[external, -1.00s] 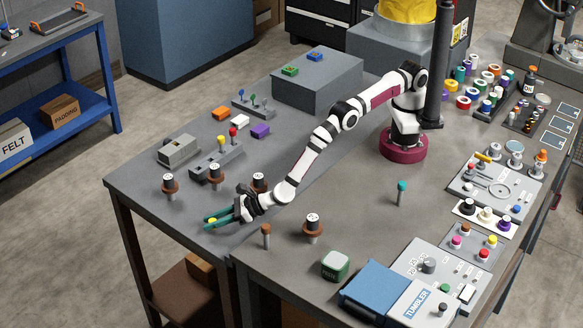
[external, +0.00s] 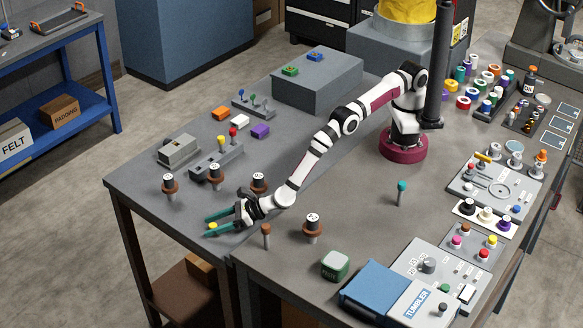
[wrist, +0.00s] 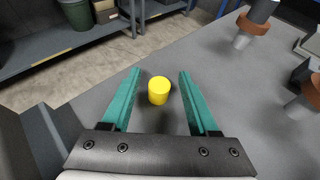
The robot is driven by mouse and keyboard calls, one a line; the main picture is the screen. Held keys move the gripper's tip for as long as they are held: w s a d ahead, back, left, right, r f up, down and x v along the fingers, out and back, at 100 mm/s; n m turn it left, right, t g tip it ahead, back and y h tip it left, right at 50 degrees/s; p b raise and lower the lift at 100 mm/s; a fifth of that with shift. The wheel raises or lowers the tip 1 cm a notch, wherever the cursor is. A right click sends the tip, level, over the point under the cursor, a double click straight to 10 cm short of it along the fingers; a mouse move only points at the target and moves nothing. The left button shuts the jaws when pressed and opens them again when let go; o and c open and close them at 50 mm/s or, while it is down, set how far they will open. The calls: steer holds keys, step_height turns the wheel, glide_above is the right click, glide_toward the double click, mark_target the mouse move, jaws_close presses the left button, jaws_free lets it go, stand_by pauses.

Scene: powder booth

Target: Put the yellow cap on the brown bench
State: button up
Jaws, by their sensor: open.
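The yellow cap (wrist: 158,92) is a small cylinder between my gripper's two teal fingers in the wrist view, with a gap on each side. It also shows in the external view (external: 213,226), beside the nearer finger and over the front left part of the grey worktop. It appears upright; whether it touches the top is hard to tell. My gripper (external: 207,226) is open and low over the worktop; its fingers also show in the wrist view (wrist: 158,80). No separate brown bench is clear; the left worktop (external: 150,190) is grey with dark brown legs.
Posts with brown collars stand behind the gripper (external: 169,184) and to its right (external: 312,228). A short brown-topped post (external: 265,236) is close on the right. A grey-green block (external: 178,150) lies farther back. The worktop's front left edge is near the fingers.

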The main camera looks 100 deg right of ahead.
steer(key=shift+s+r, duration=0.15)
steer(key=shift+s, duration=0.3)
steer(key=shift+s+r, duration=0.85)
steer(key=shift+r, duration=0.15)
steer(key=d+r+m+g+h, duration=0.2)
steer(key=d+r+m+h, duration=0.3)
steer(key=d+r+m, duration=0.7)
steer(key=s+d+r+m+g+h, duration=0.2)
steer(key=s+d+r+m+g, duration=0.4)
steer(key=s+d+r+m, duration=0.85)
steer(key=s+d+m+g+y, duration=0.2)
steer(key=s+m+g, duration=0.15)
steer(key=s, duration=0.75)
steer(key=s+d+m+g+y, duration=0.2)
steer(key=s+d+m, duration=0.15)
steer(key=s, duration=0.85)
steer(key=s+a+f+m+y, duration=0.1)
steer(key=s+a+m+y, duration=0.4)
steer(key=s+a+m, duration=0.3)
steer(key=s, duration=0.4)
steer(key=shift+a+f, duration=0.3)
steer(key=shift+f, duration=0.1)
